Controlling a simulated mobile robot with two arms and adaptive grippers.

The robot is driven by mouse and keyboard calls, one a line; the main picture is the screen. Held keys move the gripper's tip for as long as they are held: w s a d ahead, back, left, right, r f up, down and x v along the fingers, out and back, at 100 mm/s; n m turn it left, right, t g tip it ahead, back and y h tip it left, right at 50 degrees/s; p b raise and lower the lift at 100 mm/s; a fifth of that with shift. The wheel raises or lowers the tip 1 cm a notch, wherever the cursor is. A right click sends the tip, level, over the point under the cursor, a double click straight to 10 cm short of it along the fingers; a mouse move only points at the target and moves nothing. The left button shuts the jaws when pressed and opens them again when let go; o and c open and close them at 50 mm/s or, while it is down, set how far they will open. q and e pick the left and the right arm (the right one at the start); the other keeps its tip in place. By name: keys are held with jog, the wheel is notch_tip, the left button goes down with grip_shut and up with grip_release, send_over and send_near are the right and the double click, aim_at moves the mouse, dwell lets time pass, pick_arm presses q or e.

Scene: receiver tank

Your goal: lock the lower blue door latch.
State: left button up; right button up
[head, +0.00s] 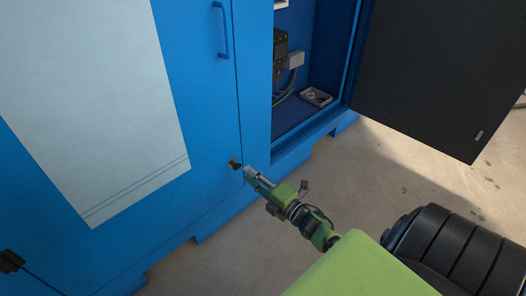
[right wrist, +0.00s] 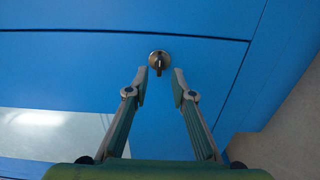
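The lower latch (head: 234,163) is a small dark knob near the right edge of the closed blue door (head: 205,110), below its handle. In the right wrist view the latch (right wrist: 158,62) is a round metal boss with a small dark tab pointing toward my gripper. My right gripper (head: 250,174) is close in front of the latch, to its lower right in the head view. In the right wrist view its two fingers (right wrist: 160,80) are spread, with the latch tab just beyond and between the tips. Nothing is held. My left gripper is out of view.
A blue handle (head: 224,32) sits higher on the door. The compartment on the right is open, with electrical parts (head: 281,55) inside, and its dark door (head: 440,75) swings out. Another dark latch (head: 10,262) is at lower left. Concrete floor (head: 390,180) is clear.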

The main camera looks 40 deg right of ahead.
jog(key=s, duration=0.7)
jog(key=shift+d, duration=0.25)
